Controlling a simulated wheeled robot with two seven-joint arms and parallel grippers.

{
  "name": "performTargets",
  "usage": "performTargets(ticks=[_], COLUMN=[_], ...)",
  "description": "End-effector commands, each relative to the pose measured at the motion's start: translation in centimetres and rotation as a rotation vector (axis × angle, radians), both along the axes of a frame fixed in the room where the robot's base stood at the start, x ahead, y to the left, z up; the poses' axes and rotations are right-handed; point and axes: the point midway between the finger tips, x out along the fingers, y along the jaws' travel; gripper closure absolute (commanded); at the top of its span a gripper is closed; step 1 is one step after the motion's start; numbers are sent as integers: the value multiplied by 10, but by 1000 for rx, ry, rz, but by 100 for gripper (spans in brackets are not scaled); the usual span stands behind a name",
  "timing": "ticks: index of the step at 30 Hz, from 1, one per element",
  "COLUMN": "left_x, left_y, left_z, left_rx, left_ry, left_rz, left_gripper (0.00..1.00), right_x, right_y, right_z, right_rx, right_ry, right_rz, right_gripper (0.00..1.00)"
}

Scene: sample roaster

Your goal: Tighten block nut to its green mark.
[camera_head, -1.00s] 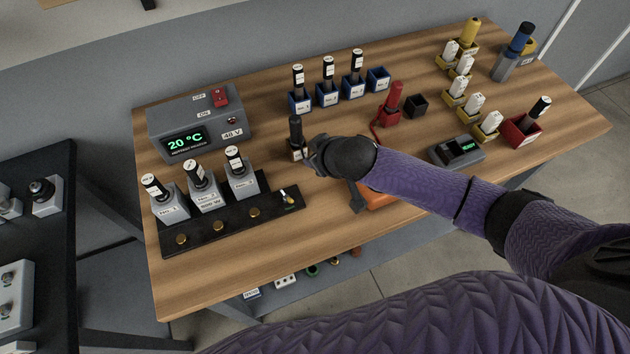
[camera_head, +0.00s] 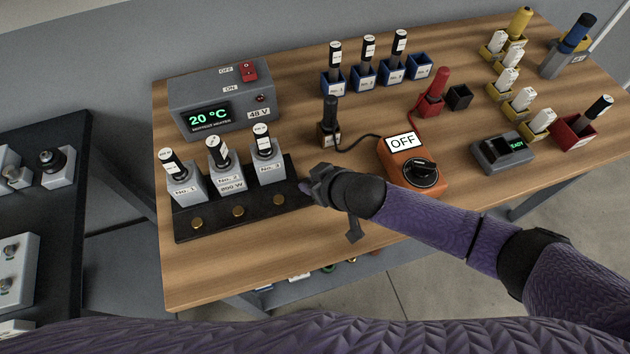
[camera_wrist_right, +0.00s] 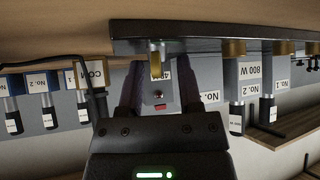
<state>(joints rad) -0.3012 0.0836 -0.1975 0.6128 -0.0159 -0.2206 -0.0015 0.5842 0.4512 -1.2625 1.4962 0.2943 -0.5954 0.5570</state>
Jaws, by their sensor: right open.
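The black terminal block (camera_head: 217,218) lies at the table's front left, with brass knobs along its front and grey blocks No. 1, No. 2 and No. 3 on it. My right gripper (camera_head: 306,187) is at the block's right end and hides that end in the head view. In the right wrist view the open fingers (camera_wrist_right: 158,88) stand either side of a small brass-yellow piece (camera_wrist_right: 155,60), likely the block nut, under the dark block edge (camera_wrist_right: 210,46). I cannot tell whether they touch it. The green mark is not visible. My left gripper is not in view.
The heater box (camera_head: 222,98) reading 20 °C stands behind the block. An orange box (camera_head: 400,165) marked OFF and a dark-handled tool (camera_head: 330,112) on a cord are to the right. Blue holders (camera_head: 333,85) stand at the back. Bare wood lies in front of the block.

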Motion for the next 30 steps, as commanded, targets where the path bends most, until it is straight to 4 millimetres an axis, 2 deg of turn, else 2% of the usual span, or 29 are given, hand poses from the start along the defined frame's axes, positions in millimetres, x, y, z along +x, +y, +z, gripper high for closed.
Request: performTargets(ticks=[6,8,12,13,23,30], left_x=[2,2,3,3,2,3], left_y=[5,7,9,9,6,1], left_z=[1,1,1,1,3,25], left_rx=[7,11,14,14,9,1], left_ry=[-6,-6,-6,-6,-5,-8], left_rz=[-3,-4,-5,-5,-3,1], left_gripper=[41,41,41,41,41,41], right_x=[1,1,0,0,0,-3], right_y=[0,0,0,0,0,2], right_z=[0,0,0,0,0,2], right_rx=[-1,-1,-1,-1,-1,3], right_ry=[0,0,0,0,0,10], right_rz=[-1,-1,-1,-1,-11,-259], right_gripper=[55,66,95,100,100,100])
